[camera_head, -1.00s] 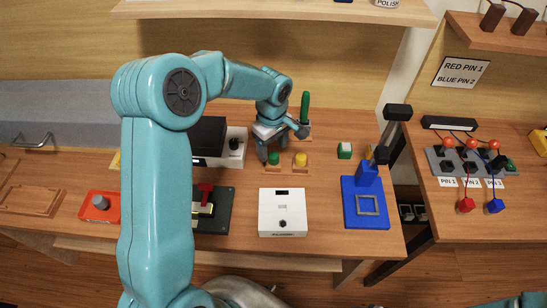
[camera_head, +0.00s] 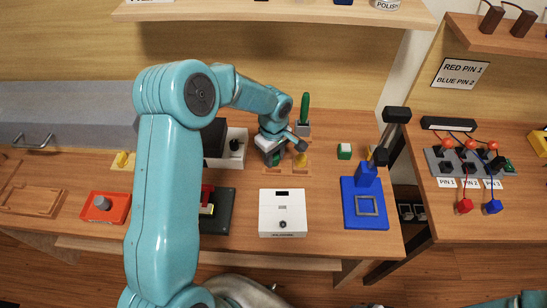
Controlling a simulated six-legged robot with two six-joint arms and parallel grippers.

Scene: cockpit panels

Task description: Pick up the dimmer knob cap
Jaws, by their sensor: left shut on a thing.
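My left gripper (camera_head: 274,157) is over the small wooden base (camera_head: 285,172) near the back middle of the table. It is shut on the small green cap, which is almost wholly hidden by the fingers. A yellow cap (camera_head: 301,161) stands just to the right on the same base. No label shows which part is the dimmer knob cap. A white box (camera_head: 282,205) with a dark round knob (camera_head: 283,224) stands in front. My right gripper is not in view.
A blue stand (camera_head: 366,204) with a black-topped lever is at the right. A green-and-white block (camera_head: 344,151) stands behind it. A green handle (camera_head: 305,108) rises behind my gripper.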

